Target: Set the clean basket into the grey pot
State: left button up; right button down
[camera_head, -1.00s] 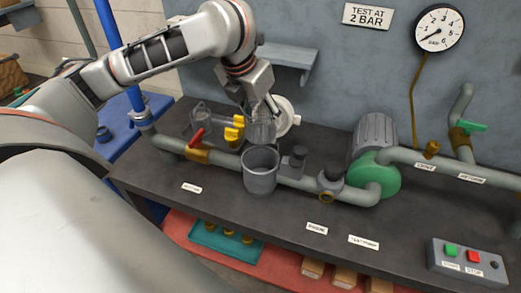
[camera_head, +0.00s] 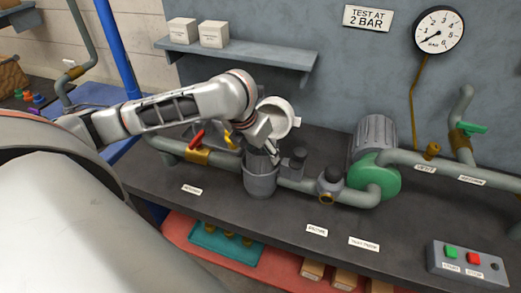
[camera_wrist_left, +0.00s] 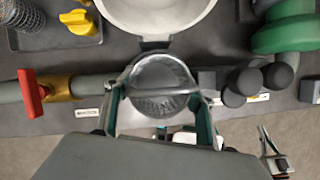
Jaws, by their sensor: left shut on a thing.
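In the left wrist view the gripper (camera_wrist_left: 157,100) is shut on the bar across the top of the clean basket (camera_wrist_left: 160,105). The mesh shows within the round rim below the fingers, and the basket appears to be inside the pot's mouth. Its depth and whether it rests on the bottom are hidden. A jointed part at the lower right of the wrist view may be my right gripper (camera_wrist_left: 273,152); its jaws are unclear.
A red-handled valve (camera_head: 195,143) is to the left, and black knobs (camera_head: 331,174) and a green pump (camera_head: 374,173) to the right.

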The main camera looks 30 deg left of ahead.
pick_arm(q)
jog(key=shift+f, duration=0.55)
pick_arm(e)
jog(key=shift+a, duration=0.3)
pick_arm(q)
jog(key=o, duration=0.9)
pick_arm(e)
jog(key=shift+d, duration=0.15)
pick_arm(q)
jog(key=shift+r, duration=0.5)
jog(key=v, duration=1.2)
jog(key=shift+r, duration=0.15)
pick_arm(e)
jog(key=shift+d, duration=0.1)
